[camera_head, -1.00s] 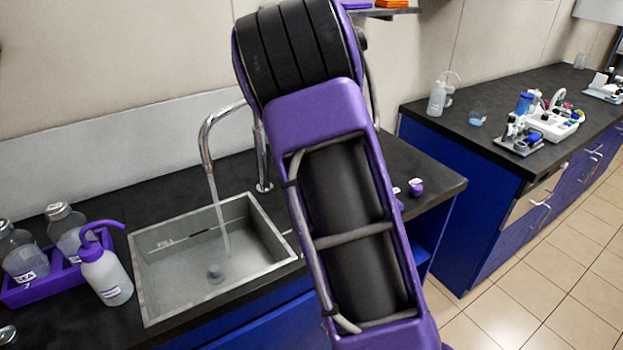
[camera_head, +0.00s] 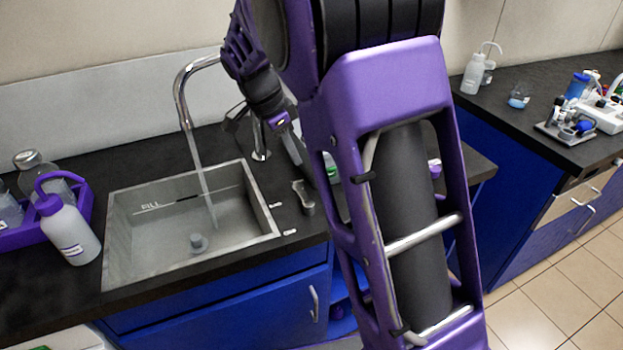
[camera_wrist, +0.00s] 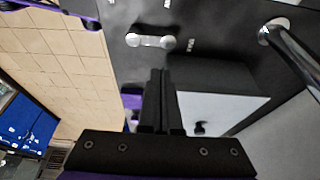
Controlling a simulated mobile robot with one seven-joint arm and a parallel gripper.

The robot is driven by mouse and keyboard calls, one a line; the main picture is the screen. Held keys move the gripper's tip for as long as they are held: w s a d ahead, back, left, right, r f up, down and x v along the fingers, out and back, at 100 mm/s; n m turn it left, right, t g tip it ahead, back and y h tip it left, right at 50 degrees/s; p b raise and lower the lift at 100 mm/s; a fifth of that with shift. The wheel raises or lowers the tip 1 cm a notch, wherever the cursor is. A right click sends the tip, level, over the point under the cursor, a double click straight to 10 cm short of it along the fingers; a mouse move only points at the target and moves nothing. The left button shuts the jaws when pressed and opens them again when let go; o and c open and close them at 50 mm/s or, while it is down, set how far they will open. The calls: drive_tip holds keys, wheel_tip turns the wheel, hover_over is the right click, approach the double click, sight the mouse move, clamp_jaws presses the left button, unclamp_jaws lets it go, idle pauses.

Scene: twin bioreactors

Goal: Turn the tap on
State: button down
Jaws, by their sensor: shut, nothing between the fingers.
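The chrome tap (camera_head: 180,95) arches over the grey sink (camera_head: 125,265), and a stream of water (camera_head: 203,175) runs from its spout into the basin. A short metal lever (camera_head: 303,196) lies on the counter right of the sink, with small white labels beside it. It also shows in the wrist view (camera_wrist: 150,41), lying flat, with part of the chrome tap (camera_wrist: 290,50) to its right. My gripper (camera_wrist: 160,72) is shut and empty, its tips below the lever in that picture and apart from it. In the head view my gripper (camera_head: 297,158) hangs above the counter near the lever.
A purple rack (camera_head: 75,228) with bottles and a white wash bottle (camera_head: 70,235) stand left of the sink. A second bench (camera_head: 530,78) with bottles and instruments stands at the right. Tiled floor (camera_head: 530,310) lies open between the benches. My arm hides part of the counter.

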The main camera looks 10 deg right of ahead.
sight(302, 189)
drive_tip(key=b+x, duration=0.1)
drive_tip(key=x, duration=0.8)
drive_tip(key=shift+d+f, duration=0.1)
drive_tip(key=shift+f, duration=0.3)
drive_tip(key=shift+s+a+n+b, duration=0.1)
drive_tip(key=shift+a+n+b, duration=0.3)
drive_tip(key=shift+a+b, duration=0.2)
